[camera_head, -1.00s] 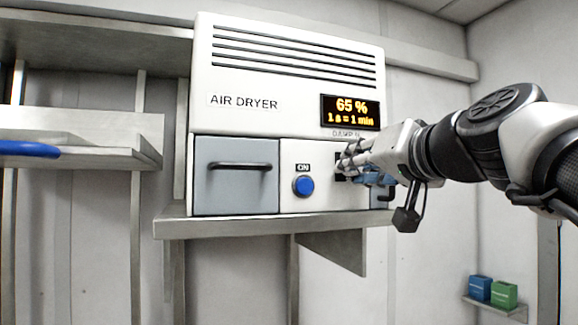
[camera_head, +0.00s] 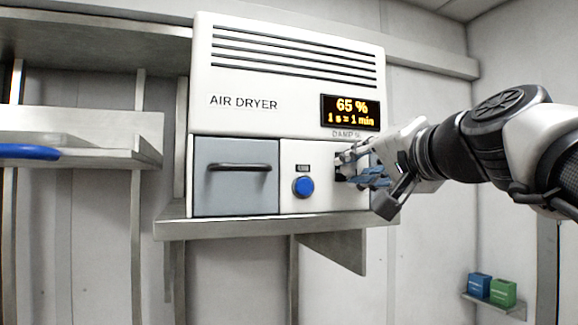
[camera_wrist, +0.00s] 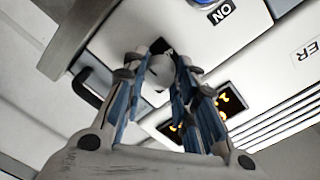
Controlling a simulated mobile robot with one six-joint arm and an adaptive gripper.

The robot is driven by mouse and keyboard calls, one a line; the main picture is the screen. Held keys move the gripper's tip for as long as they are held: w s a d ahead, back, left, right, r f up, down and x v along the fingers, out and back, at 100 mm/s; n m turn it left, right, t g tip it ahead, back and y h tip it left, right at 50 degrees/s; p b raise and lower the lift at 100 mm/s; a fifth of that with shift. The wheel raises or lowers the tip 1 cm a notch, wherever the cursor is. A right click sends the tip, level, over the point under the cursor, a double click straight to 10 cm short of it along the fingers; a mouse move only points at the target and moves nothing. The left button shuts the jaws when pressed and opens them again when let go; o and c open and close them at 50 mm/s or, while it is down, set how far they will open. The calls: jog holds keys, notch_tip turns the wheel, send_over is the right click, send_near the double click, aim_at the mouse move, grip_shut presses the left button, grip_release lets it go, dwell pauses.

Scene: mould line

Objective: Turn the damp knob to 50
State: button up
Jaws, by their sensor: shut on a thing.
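The white air dryer (camera_head: 240,120) stands on a shelf. Its lit display (camera_head: 350,112) reads 65 % and "1 s = 1 min". The DAMP % label (camera_head: 346,134) is just below the display. My gripper (camera_head: 345,167) is at the front panel under that label, shut on the damp knob. The fingers hide the knob in the head view. In the wrist view, the pale round knob (camera_wrist: 160,72) shows between the fingers, and its scale cannot be read.
A blue button (camera_head: 303,187) under an ON label sits left of my gripper. A grey drawer (camera_head: 236,189) with a dark handle is farther left. The shelf (camera_head: 260,226) runs below the dryer. Blue and green boxes (camera_head: 492,291) stand low at right.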

jog(key=o, duration=1)
jog(key=shift+o, duration=0.2)
